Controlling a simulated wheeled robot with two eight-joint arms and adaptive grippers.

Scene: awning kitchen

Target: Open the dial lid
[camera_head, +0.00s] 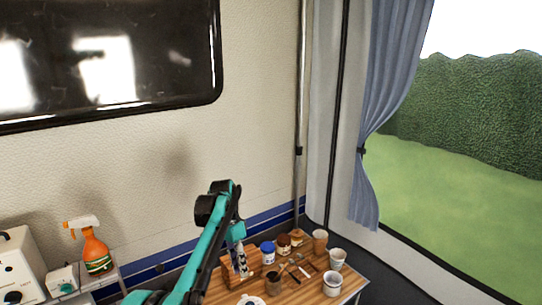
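A white appliance (18,268) with a dark round dial and a dark top handle stands at the left edge, partly cut off. A smaller white box (62,281) with a round dial sits to its right. I cannot tell which one bears the dial lid; no raised lid shows. My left arm rises from the bottom and bends at a teal and black joint. My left gripper (241,262) seems to point down by the wooden table's left part, well right of both white things. Its fingers are too small to read. My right gripper is not in view.
An orange spray bottle (95,249) stands right of the small box. The wooden table (318,296) holds several jars and cups, including a blue-lidded jar (268,252) and a white cup (332,284). A wall and a curtain (385,110) stand behind.

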